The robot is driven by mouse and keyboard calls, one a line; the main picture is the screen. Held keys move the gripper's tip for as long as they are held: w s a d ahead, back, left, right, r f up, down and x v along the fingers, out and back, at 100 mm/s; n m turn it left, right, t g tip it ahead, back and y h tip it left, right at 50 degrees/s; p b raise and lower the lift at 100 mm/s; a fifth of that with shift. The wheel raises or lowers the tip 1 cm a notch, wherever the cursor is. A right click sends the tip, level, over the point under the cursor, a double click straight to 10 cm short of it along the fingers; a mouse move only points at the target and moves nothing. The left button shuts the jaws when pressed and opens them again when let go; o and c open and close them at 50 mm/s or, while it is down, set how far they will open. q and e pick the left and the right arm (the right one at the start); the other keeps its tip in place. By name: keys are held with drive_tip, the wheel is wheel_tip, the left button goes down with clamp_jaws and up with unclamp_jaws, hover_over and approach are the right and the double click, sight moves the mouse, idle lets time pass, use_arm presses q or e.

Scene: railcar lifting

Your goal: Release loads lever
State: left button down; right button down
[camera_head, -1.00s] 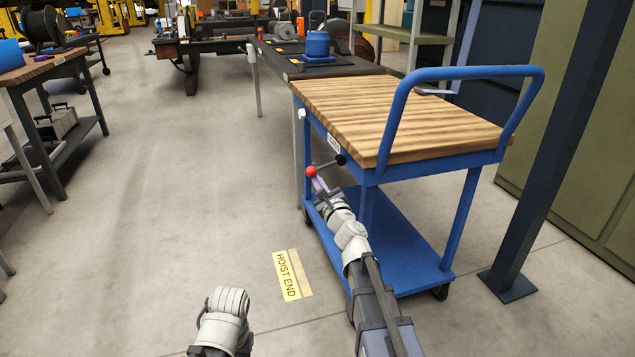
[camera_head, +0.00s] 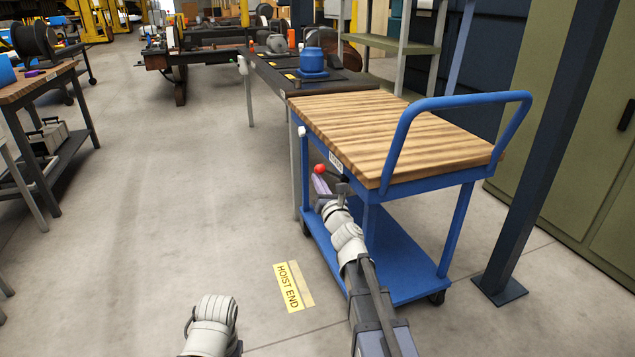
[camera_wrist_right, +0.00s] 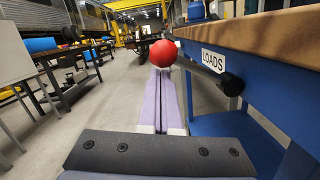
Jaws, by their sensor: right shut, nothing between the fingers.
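The loads lever has a red ball knob (camera_wrist_right: 163,53) on a dark rod (camera_wrist_right: 200,70). The rod slopes up and away from a black pivot (camera_wrist_right: 230,85) on the blue cart's side, by the "LOADS" label (camera_wrist_right: 213,61). In the head view the red knob (camera_head: 319,169) sits just off the cart's near left corner. My right gripper (camera_head: 319,184) is shut and empty, its lilac fingers just under the knob. In the right wrist view the fingertips (camera_wrist_right: 160,72) reach the knob's underside; whether they touch is unclear. My left gripper is out of view; only its arm shows.
The blue cart (camera_head: 425,177) has a wooden top (camera_head: 400,130) and a tall blue handle (camera_head: 460,102). A dark post (camera_head: 530,160) stands to its right. A "HOIST END" floor label (camera_head: 293,287) lies left of the cart.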

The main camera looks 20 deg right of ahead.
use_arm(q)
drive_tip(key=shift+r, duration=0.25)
use_arm(e)
drive_tip(key=shift+r, duration=0.25)
